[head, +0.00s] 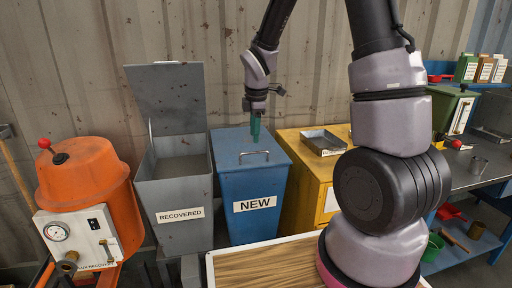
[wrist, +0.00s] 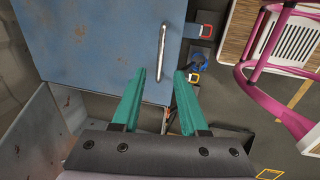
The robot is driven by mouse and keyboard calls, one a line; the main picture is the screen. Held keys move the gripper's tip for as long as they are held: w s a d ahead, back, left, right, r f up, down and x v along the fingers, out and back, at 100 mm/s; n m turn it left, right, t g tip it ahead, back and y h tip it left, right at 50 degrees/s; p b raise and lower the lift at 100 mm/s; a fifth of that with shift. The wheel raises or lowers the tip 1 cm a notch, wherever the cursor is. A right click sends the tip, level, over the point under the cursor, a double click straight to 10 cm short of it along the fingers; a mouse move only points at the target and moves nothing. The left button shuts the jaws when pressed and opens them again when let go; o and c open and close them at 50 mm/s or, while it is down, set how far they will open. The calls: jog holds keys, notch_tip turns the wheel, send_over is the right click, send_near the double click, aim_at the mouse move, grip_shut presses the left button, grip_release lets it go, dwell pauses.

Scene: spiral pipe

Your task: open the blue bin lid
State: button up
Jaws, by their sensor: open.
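The blue bin (head: 237,194), labelled NEW, stands against the wall with its blue lid (head: 228,146) shut. A silver bar handle (head: 254,156) is on the lid; it also shows in the wrist view (wrist: 162,50). My gripper (head: 255,138) is open and empty, its teal fingers pointing down above the far part of the lid, near the handle. In the wrist view my gripper (wrist: 160,72) has its fingertips on either side of the handle's near end in the picture. The handle appears untouched; the exact height gap is hard to tell.
A grey RECOVERED bin (head: 183,222) with its lid raised stands left of the blue bin. A yellow cabinet (head: 300,190) with a metal tray (head: 323,141) is close on the right. An orange machine (head: 90,185) is far left. A wooden-topped surface (head: 262,264) is in front.

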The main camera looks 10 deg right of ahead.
send_over(254, 163)
notch_tip(254, 163, down, 6)
jog(key=shift+s+f, duration=0.1)
grip_shut()
dwell(1.5)
